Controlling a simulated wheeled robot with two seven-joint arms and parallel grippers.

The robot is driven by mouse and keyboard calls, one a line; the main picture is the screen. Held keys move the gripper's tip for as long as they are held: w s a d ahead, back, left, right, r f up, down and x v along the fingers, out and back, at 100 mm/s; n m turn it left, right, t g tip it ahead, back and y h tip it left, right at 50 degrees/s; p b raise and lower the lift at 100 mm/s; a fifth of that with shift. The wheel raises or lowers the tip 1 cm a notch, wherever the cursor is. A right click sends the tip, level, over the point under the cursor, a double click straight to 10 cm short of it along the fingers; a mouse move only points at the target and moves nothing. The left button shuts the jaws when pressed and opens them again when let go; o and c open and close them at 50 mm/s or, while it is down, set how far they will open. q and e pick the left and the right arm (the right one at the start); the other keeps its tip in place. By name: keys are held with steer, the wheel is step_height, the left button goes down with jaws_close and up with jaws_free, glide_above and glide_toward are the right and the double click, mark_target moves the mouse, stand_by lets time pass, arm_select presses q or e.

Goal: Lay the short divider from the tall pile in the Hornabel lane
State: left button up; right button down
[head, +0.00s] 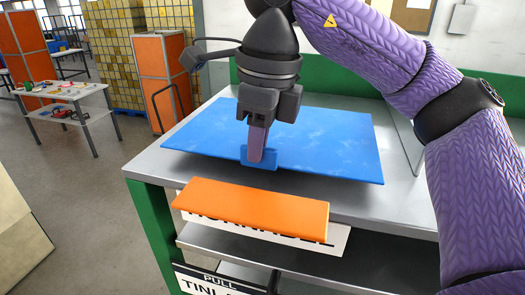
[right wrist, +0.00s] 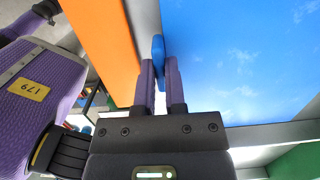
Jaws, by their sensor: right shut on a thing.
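A wide, flat blue sheet (head: 320,137) lies level over the grey metal tabletop; it also shows in the right wrist view (right wrist: 240,60). A small blue tab (head: 270,162) stands at its near edge. My right gripper (head: 257,158) points down and is shut on this tab; the tab shows between the fingers in the right wrist view (right wrist: 158,50). I cannot tell whether the sheet touches the tabletop. A white sign (head: 338,240) on the table front has black lettering mostly covered by an orange bar (head: 250,207). My left gripper is not in view. No tall pile is distinguishable.
A metal shelf (head: 350,262) sits below the tabletop (head: 150,170). A green panel (head: 335,80) rises behind. A small side table (head: 70,95) stands at far left; the floor between is free.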

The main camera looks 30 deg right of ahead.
steer(key=shift+w+d+f, duration=0.1)
steer(key=shift+w+f, duration=0.15)
steer(key=shift+f, duration=0.5)
steer(key=shift+d+f, duration=0.4)
steer(key=shift+d, duration=0.4)
steer(key=shift+s, duration=0.2)
steer(key=shift+a, duration=0.2)
steer(key=c, duration=1.1)
jaws_free()
steer(key=shift+a+f, duration=0.1)
steer(key=shift+o, duration=1.1)
steer(key=shift+w, duration=0.15)
steer(key=shift+o, duration=0.9)
steer(key=shift+d, duration=0.25)
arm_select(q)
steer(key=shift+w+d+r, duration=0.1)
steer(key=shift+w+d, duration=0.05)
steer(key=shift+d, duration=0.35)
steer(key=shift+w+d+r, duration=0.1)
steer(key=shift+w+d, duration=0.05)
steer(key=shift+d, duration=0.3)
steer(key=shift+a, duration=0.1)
arm_select(e)
steer(key=shift+a, duration=0.1)
